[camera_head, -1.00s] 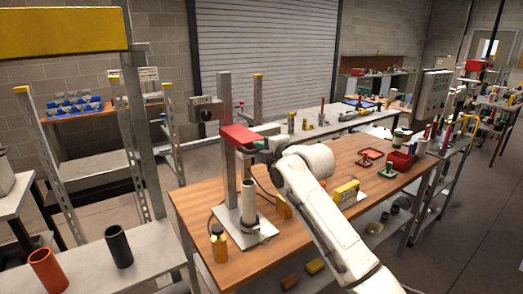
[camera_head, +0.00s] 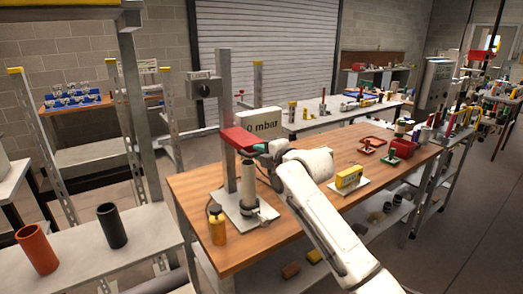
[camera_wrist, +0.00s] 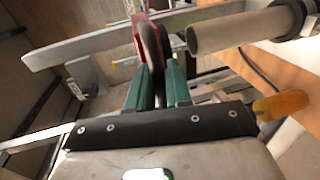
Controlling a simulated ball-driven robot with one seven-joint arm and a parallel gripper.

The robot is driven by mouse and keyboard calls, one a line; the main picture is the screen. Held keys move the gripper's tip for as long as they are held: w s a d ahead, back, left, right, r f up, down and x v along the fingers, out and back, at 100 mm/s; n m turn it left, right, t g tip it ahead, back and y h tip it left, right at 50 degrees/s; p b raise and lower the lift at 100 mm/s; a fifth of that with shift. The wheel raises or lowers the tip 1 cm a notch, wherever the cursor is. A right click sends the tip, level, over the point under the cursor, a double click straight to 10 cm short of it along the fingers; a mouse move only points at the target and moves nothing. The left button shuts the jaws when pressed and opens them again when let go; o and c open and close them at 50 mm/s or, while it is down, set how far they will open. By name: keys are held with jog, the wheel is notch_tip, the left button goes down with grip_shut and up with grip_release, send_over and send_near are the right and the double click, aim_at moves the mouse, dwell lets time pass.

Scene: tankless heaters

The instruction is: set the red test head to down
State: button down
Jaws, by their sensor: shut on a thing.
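The red test head (camera_head: 240,138) sits on the grey upright post (camera_head: 224,90) of the test stand, above an upright grey tube (camera_head: 248,180). My gripper (camera_head: 262,148) is at the head's right end. In the wrist view, my green gripper fingers (camera_wrist: 156,85) are shut on a dark bar (camera_wrist: 151,45) next to a red part (camera_wrist: 138,35) of the head. The tube (camera_wrist: 225,32) lies to the right of the fingers there, apart from them. In the head view, my wrist hides part of the grip.
A white display (camera_head: 260,122) reading "0 mbar" stands behind the head. A yellow bottle (camera_head: 217,228) stands on the wooden table by the stand's base. A yellow meter (camera_head: 348,178) and red containers (camera_head: 403,148) are to the right. Orange (camera_head: 36,250) and black (camera_head: 111,226) tubes stand at left.

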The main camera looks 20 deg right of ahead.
notch_tip(320, 180, down, 4)
jog(key=shift+f+b, duration=0.2)
jog(key=shift+b, duration=0.9)
jog(key=c, duration=1.2)
grip_release()
jog(key=shift+c, duration=0.2)
jog(key=shift+r, duration=0.1)
jog(key=b+v, duration=0.1)
jog(key=v, duration=1)
